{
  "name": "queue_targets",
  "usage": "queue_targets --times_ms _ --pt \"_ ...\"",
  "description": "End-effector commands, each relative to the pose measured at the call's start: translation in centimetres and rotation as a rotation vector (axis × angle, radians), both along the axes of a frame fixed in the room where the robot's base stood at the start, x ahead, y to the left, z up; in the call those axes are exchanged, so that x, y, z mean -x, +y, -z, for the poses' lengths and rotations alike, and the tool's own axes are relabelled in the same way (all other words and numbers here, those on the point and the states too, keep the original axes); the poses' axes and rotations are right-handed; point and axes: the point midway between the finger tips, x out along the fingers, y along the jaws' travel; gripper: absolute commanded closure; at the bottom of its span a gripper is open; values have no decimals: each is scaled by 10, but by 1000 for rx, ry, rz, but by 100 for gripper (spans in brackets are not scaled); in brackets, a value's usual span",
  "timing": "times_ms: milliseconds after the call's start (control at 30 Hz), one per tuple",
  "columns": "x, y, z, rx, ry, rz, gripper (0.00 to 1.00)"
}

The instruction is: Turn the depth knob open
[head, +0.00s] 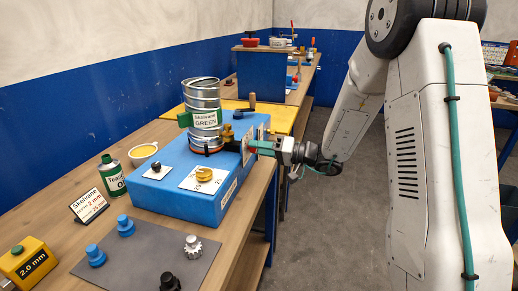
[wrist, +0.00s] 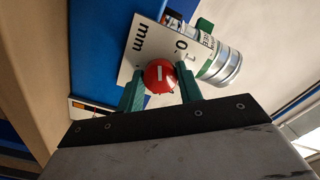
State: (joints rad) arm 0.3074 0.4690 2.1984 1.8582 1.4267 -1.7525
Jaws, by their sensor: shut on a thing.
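A round red knob (wrist: 159,75) with a white bar mark sits on a white plate (wrist: 136,52) lettered "mm" with numerals, on the side of the blue machine (head: 165,200). I take it as the depth knob. My gripper (wrist: 161,90) has its two green fingers shut on the knob, one on each side. A ribbed metal duct (head: 203,98) with a green-lettered label stands upright on the machine.
A yellow knob (head: 204,174) and a small black knob (head: 156,167) are on the machine's top. A grey mat (head: 140,268) with blue, black and metal parts lies in front. An oil can (head: 111,174), a cup (head: 143,154) and a sign (head: 87,206) stand left. Open floor lies right of the bench.

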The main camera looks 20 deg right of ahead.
Motion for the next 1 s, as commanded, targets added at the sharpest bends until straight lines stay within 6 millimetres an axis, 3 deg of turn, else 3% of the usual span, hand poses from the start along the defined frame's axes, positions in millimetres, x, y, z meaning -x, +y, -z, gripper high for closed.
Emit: queue_targets --times_ms 1000 --pt "-2 -2 1 556 -759 4 87"
